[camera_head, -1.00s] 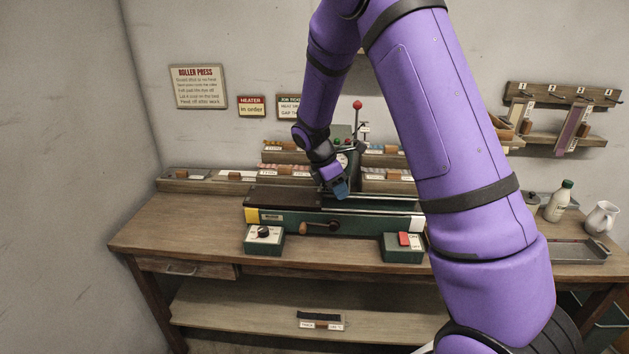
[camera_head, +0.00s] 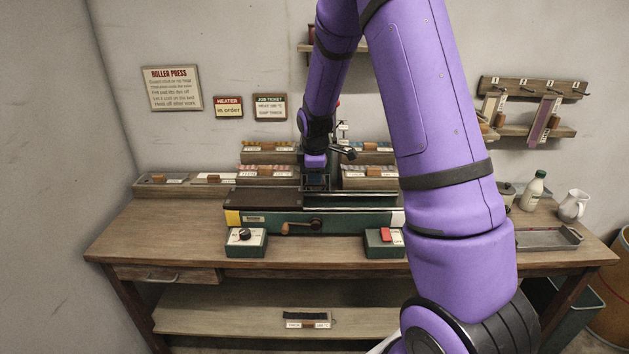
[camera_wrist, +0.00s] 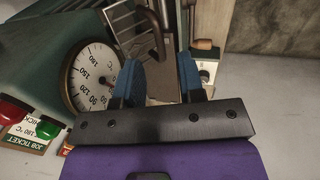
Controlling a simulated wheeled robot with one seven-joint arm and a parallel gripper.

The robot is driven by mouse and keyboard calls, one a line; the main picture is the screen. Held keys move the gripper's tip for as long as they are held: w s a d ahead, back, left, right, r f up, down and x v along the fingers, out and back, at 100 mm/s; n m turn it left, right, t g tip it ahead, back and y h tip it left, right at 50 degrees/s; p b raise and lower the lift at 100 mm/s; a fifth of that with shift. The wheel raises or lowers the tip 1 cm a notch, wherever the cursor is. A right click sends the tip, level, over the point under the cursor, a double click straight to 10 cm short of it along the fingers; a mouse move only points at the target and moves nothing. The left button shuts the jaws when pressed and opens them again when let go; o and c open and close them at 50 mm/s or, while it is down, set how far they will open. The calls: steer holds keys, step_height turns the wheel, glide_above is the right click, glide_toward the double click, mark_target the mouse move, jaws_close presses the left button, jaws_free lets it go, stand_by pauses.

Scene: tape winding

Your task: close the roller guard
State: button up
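The roller press (camera_head: 270,217) is a long dark green machine on the wooden bench. My gripper (camera_wrist: 160,68) has two blue fingers set apart, with nothing visibly held between them. In the head view it is over the middle of the press, mostly hidden by my own wrist. In the wrist view a barred grey metal panel (camera_wrist: 122,24), which looks like the roller guard, lies beyond the fingers. A dark curved bar (camera_wrist: 155,32) stands beside it, just past the fingertips. I cannot tell whether the guard is raised or lowered.
A round dial gauge (camera_wrist: 92,78) is close to the left finger. Green and red buttons (camera_wrist: 47,129) are further left. A heater control box (camera_head: 245,242) and a red switch box (camera_head: 384,242) stand in front of the press. A bottle (camera_head: 533,190) and jug (camera_head: 573,205) are at right.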

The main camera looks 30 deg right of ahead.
mark_target(315, 190)
steer(key=shift+x, duration=1.55)
jaws_close()
steer(key=shift+a+f, duration=0.1)
steer(key=shift+f, duration=0.05)
steer(key=shift+w+f+t+h, duration=0.1)
steer(key=shift+f+t+h, duration=0.6)
steer(key=shift+t, duration=0.4)
steer(key=shift+s+f+t+h, duration=0.1)
steer(key=shift+f+t+h, duration=0.55)
steer(key=shift+t, duration=0.45)
steer(key=shift+w+f+t+h, duration=0.1)
steer(key=shift+f+t+h, duration=0.4)
steer(key=shift+t+h, duration=0.5)
